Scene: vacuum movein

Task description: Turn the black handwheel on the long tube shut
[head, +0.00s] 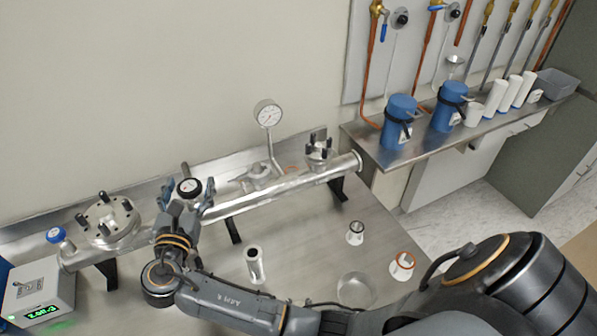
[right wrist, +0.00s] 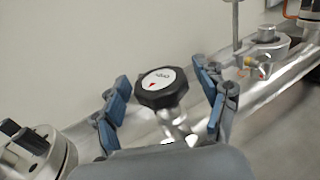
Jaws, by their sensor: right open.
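The black handwheel (head: 189,188) with a white top label stands on the long metal tube (head: 262,197) in the head view. In the right wrist view the handwheel (right wrist: 161,88) has a small red mark on its label, and its stem goes down to the tube. My right gripper (head: 188,192) is open, with its blue-padded fingers on either side of the handwheel. In the right wrist view the right gripper (right wrist: 165,92) shows gaps between both fingers and the wheel. My left gripper is in neither view.
A round gauge (head: 268,113) rises behind the tube. A flange with dark clamps (head: 107,218) is at the tube's left end. A controller box with a green display (head: 40,300) stands at the far left. Small metal fittings (head: 355,232) and a glass dish (head: 355,290) occupy the front bench.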

